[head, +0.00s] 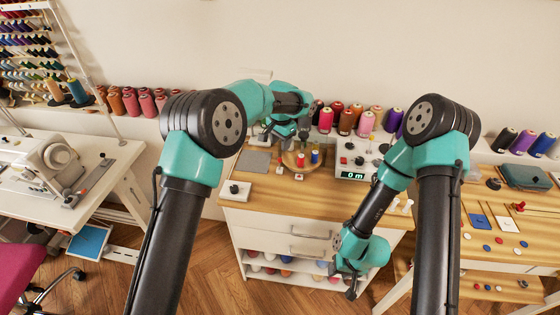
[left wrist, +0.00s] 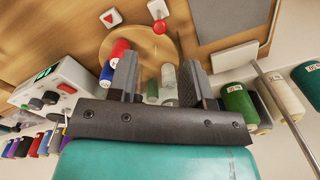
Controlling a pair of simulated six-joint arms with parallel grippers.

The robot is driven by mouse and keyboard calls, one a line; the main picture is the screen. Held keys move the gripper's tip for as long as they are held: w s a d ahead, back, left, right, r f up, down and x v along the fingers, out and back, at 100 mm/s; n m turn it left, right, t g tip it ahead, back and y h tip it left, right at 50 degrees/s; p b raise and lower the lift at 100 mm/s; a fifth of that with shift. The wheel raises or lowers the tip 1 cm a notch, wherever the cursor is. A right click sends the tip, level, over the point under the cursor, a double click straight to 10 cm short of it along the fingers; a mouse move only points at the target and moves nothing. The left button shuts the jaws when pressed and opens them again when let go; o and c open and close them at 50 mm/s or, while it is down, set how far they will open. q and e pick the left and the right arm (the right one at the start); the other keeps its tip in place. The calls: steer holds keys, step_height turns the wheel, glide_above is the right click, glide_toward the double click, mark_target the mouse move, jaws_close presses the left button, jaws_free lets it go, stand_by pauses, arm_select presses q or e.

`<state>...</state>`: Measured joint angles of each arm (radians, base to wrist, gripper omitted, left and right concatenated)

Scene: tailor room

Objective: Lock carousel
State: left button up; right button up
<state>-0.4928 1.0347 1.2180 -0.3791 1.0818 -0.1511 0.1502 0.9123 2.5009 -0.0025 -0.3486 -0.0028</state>
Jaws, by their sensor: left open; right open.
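The carousel, a round wooden disc (head: 290,160), sits on the wooden worktop and also shows in the left wrist view (left wrist: 108,43). It carries a red spool (left wrist: 121,47), a blue spool (left wrist: 106,73) and pale spools (left wrist: 168,75). Beside its edge are a red ball-topped knob (left wrist: 160,27) on a white base and a white block with a red triangle (left wrist: 110,18). My left gripper (head: 286,139) is open above the back of the disc, its fingers (left wrist: 157,64) apart around the pale spools' area; contact cannot be told. My right gripper (head: 350,284) is open and empty, low before the cabinet.
A white box with a green display (head: 352,174) stands right of the carousel. A grey mat (head: 254,161) and a white switch plate with a black knob (head: 235,190) lie left. Thread cones (head: 346,121) line the back. The worktop's front middle is clear.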

mark_target(279, 161)
arm_select(q)
step_height(279, 161, down, 10)
steer(key=shift+w+a+r, duration=0.1)
steer(key=shift+r, duration=0.1)
steer(key=shift+c, duration=0.4)
jaws_close()
steer(key=shift+s+a+t+h, duration=0.15)
steer(key=shift+s+t, duration=0.05)
steer(key=shift+t, duration=0.5)
steer(key=shift+s+a+t+h, duration=0.1)
steer(key=shift+s+t+h, duration=0.1)
steer(key=shift+t, duration=0.5)
steer(key=shift+a+t, duration=0.1)
steer(key=shift+t, duration=0.3)
steer(key=shift+s+t, duration=0.3)
steer(key=shift+s, duration=0.05)
steer(key=shift+o, duration=0.4)
jaws_free()
